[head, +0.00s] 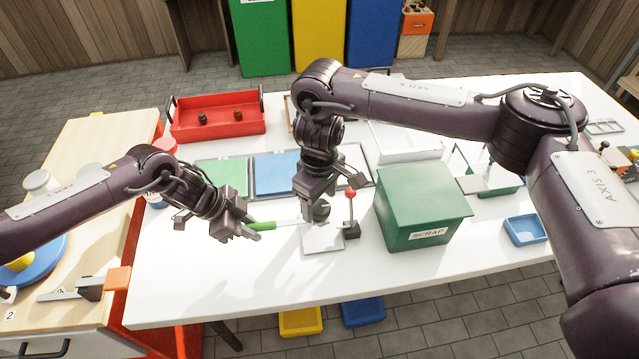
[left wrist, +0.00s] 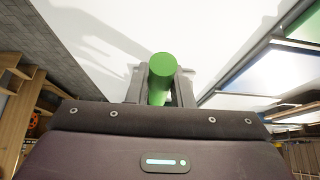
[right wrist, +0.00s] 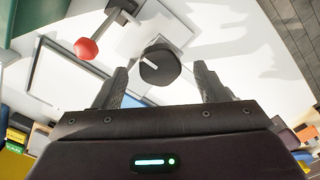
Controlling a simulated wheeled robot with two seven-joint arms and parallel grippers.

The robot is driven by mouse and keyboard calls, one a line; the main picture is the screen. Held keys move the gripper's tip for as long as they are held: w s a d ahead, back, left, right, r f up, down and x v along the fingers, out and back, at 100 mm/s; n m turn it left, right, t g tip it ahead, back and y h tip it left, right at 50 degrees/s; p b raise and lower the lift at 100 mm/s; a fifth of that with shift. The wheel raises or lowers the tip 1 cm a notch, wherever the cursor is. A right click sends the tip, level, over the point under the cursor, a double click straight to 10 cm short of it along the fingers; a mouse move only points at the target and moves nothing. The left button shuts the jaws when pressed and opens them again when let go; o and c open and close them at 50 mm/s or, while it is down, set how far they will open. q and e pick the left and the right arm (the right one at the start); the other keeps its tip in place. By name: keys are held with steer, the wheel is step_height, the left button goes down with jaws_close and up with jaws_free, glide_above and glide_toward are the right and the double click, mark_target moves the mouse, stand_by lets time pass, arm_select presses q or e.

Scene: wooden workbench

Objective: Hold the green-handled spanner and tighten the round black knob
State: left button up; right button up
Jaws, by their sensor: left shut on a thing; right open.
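The green-handled spanner (head: 264,226) is in my left gripper (head: 250,232), which is shut on its green handle. The handle's end also shows between the fingers in the left wrist view (left wrist: 162,72). The spanner's pale shaft points right, toward the knob; its far end is hard to make out. The round black knob (head: 321,211) stands over a pale square plate (head: 322,240). My right gripper (head: 317,199) is open just above the knob, pointing down. In the right wrist view the knob (right wrist: 160,65) lies ahead of and between the open fingers, apart from them.
A red-tipped lever (head: 350,195) on a dark base stands just right of the knob. The green scrap box (head: 420,205) is further right, with a blue tray (head: 525,230) beyond it. A red crate (head: 217,118) is at the back left. The front left of the white table is clear.

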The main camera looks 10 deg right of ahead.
arm_select(q)
steer(key=o, duration=1)
arm_select(e)
step_height(320, 180, up, 12)
steer(key=shift+f, duration=0.25)
arm_select(q)
steer(key=shift+r, duration=0.1)
steer(key=shift+r+p, duration=3.35)
steer(key=shift+r, duration=0.35)
arm_select(e)
step_height(320, 180, up, 7)
glide_above(319, 206)
steer(key=shift+f, duration=0.15)
steer(key=shift+f, duration=0.1)
